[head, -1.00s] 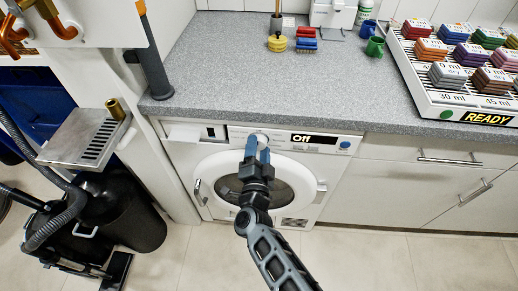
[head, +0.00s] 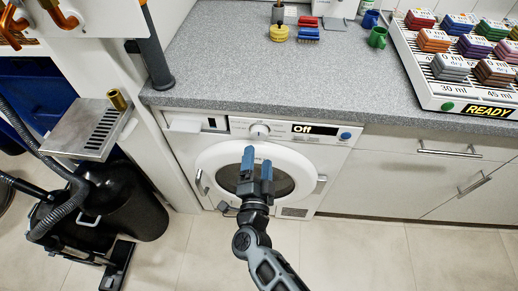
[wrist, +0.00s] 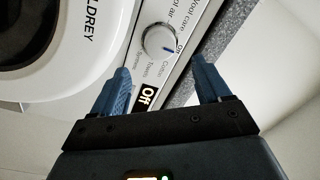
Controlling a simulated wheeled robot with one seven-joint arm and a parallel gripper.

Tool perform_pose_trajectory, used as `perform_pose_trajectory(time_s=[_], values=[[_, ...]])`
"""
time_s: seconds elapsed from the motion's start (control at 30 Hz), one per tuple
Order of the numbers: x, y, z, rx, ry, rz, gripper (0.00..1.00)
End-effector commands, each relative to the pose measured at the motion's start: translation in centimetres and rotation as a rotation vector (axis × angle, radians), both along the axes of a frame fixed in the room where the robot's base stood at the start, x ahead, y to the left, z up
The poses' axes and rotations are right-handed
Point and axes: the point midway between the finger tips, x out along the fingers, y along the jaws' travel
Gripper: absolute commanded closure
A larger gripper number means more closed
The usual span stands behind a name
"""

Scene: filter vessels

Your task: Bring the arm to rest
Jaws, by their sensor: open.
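My gripper (head: 257,160) is in front of the washing machine's round door (head: 225,172) in the head view, below the white dial (head: 260,130). Its two blue fingers are apart with nothing between them. In the wrist view my gripper (wrist: 160,85) is open, and the dial (wrist: 159,40) shows beyond the fingertips, clear of them. The display (head: 315,130) reads "Off"; it also shows in the wrist view (wrist: 148,96), partly hidden beside the left finger.
A grey counter (head: 250,70) runs above the machine. A rack of coloured blocks (head: 450,90) with a "READY" sign stands on its right. A metal drip tray (head: 75,135) and a black vacuum cleaner (head: 125,205) are at left. The floor at right is clear.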

Motion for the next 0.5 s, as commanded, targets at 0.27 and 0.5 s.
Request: perform_pose_trajectory(time_s=[0.27,0.5], values=[[-0.75,0.02,0.02,0.0,-0.001,0.0,0.23],[-0.72,0.01,0.02,0.0,-0.001,0.0,0.23]])
